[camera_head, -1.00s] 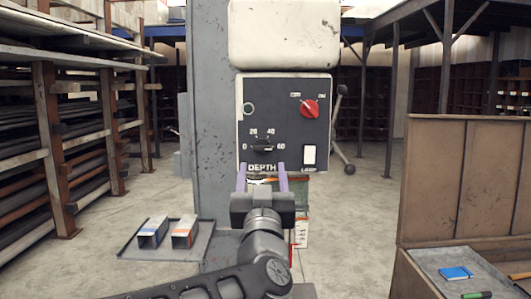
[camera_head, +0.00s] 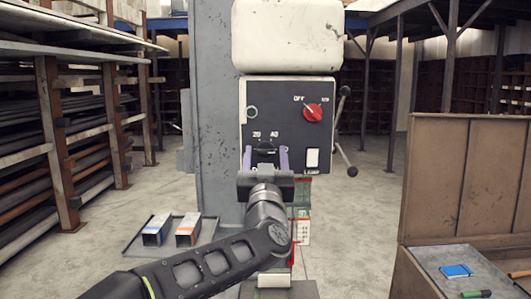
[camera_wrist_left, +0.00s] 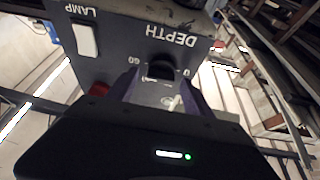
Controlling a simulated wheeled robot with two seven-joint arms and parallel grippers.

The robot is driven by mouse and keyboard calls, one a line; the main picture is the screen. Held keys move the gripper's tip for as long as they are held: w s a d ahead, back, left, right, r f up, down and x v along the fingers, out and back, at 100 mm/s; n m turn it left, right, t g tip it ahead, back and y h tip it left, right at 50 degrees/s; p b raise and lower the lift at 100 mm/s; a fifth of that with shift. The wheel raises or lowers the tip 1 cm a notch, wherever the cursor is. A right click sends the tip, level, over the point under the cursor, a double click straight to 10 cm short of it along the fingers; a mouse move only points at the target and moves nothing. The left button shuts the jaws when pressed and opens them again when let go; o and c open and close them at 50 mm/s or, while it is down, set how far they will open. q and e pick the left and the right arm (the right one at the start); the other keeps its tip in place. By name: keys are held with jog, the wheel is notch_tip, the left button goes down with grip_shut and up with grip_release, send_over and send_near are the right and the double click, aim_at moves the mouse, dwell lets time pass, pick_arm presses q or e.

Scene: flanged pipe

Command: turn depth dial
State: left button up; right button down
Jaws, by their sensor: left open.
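The black depth dial (camera_head: 265,147) is on the dark control panel (camera_head: 285,92), below the scale marks 20 and 40. My left gripper (camera_head: 265,154) is in front of the panel, its two purple fingers apart, one on each side of the dial in the picture. In the left wrist view the panel is upside down, and the dial (camera_wrist_left: 160,70) shows between the finger tips, near the DEPTH label. The gripper is open; I cannot tell whether a finger touches the dial. My gripper hides the lower part of the dial's scale. My right gripper is not in view.
A red switch (camera_head: 312,112) and a white lamp switch (camera_head: 312,158) are on the same panel. A lever (camera_head: 345,150) sticks out at the machine's right. A tray with two metal pieces (camera_head: 157,229) is at lower left. A brown bench (camera_head: 460,180) stands at right.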

pick_arm(q)
grip_shut()
dwell(0.7)
